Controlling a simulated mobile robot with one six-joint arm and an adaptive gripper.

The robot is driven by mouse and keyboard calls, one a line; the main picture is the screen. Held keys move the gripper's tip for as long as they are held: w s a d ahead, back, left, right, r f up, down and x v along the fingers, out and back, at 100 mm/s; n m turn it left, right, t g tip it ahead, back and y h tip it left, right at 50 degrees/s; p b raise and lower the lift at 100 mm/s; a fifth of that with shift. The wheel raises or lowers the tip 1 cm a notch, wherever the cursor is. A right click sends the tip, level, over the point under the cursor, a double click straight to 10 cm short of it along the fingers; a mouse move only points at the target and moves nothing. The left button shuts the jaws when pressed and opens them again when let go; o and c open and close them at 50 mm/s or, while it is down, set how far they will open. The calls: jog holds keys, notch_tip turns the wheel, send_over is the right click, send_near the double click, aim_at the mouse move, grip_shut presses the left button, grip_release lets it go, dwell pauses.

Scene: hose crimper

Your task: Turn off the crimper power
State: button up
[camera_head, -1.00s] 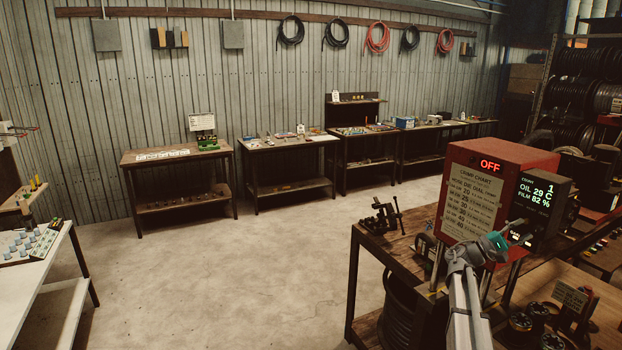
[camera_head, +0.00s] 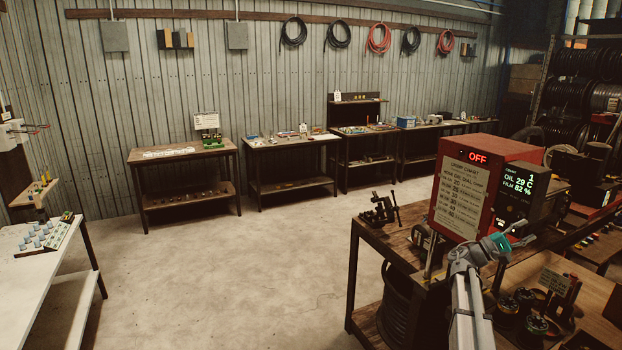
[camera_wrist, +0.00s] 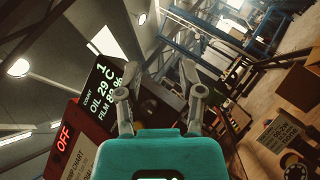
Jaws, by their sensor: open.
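The crimper (camera_head: 507,150) is a red box on posts on the wooden bench at the right. Its red sign reads OFF (camera_head: 478,157), and this also shows in the wrist view (camera_wrist: 64,137). A dark side panel (camera_head: 520,192) reads count 1, oil 29 C, film 82 %. A crimp chart (camera_head: 461,196) is fixed to its face. My gripper (camera_head: 526,234) is open and empty in front of the crimper, below the side panel. In the wrist view its fingers (camera_wrist: 162,93) are spread apart, the left one overlapping the panel. I cannot make out a power switch.
A small vise (camera_head: 380,210) stands on the crimper bench's left end. Round dies and a small sign (camera_head: 555,281) sit at the front right. Open concrete floor (camera_head: 240,270) lies to the left, with a white table (camera_head: 45,275) at the far left and workbenches along the wall.

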jog(key=s+a+f+m+t+y+b, duration=0.1)
jog(key=s+a+f+y+b, duration=0.2)
jog(key=a+f, duration=0.45)
jog(key=s+a+f+m+t+y+b, duration=0.1)
jog(key=s+a+f+y, duration=0.2)
jog(key=a+f+y, duration=0.5)
jog(key=s+a+f+m+t+y+b, duration=0.1)
jog(key=s+a+f+y, duration=0.15)
jog(key=f, duration=0.85)
jog(key=s+a+f+y+b, duration=0.1)
jog(key=s+a+f+y, duration=0.2)
jog(key=a, duration=0.6)
jog(key=s+a+f+y+b, duration=0.1)
jog(key=s+a+f+y, duration=0.2)
jog(key=a, duration=0.6)
jog(key=s+a+f+n+y+b, duration=0.1)
jog(key=s+a+f+y+b, duration=0.1)
jog(key=a+f+y, duration=0.3)
jog(key=s+a, duration=0.1)
jog(key=a, duration=0.3)
jog(key=shift+f+t, duration=0.35)
jog(key=shift+t, duration=0.05)
jog(key=shift+o, duration=0.6)
